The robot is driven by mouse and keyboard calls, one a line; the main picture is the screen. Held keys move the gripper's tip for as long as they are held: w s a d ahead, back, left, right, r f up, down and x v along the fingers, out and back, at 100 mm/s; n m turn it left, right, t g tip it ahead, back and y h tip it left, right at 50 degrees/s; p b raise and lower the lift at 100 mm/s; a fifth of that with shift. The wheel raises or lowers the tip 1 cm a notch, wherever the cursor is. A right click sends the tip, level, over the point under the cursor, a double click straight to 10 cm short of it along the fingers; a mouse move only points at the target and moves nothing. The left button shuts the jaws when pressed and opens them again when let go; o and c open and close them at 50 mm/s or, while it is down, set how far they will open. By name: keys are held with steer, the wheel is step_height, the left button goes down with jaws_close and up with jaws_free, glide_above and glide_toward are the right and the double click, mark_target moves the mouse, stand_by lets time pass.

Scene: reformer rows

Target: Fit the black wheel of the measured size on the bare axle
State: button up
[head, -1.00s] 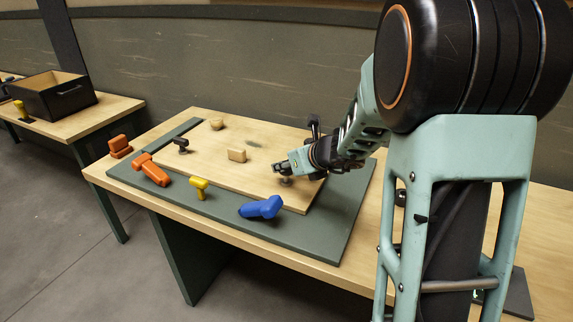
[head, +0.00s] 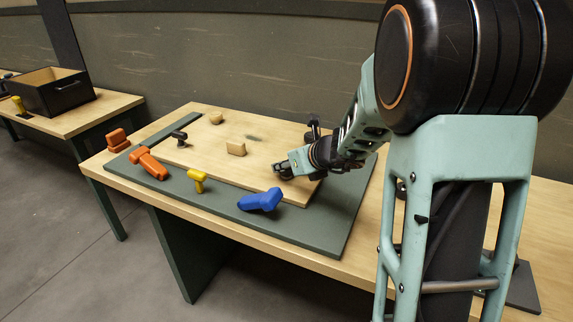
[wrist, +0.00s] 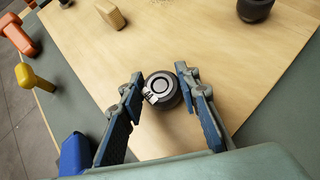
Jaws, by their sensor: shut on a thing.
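My gripper (wrist: 161,82) is shut on a dark round piece, which looks like the black wheel (wrist: 163,90). Its grey ringed top faces the wrist camera between the two fingertips. In the head view my gripper (head: 285,173) is low over the near right part of the wooden board (head: 213,149), with a dark round shape under its tips. I cannot tell whether the wheel touches the board or sits around an axle; what is beneath it is hidden. No bare axle can be made out clearly.
A dark cylinder (wrist: 255,9) stands farther along the board. A wooden block (head: 236,149), a wooden knob (head: 215,117) and a small black piece (head: 180,136) are on or beside the board. Orange (head: 152,166), yellow (head: 198,181) and blue (head: 260,200) pieces lie on the green mat (head: 325,222).

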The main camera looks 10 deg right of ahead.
steer(key=shift+f, duration=0.15)
steer(key=o, duration=1.2)
steer(key=shift+o, duration=0.2)
steer(key=v, duration=1.2)
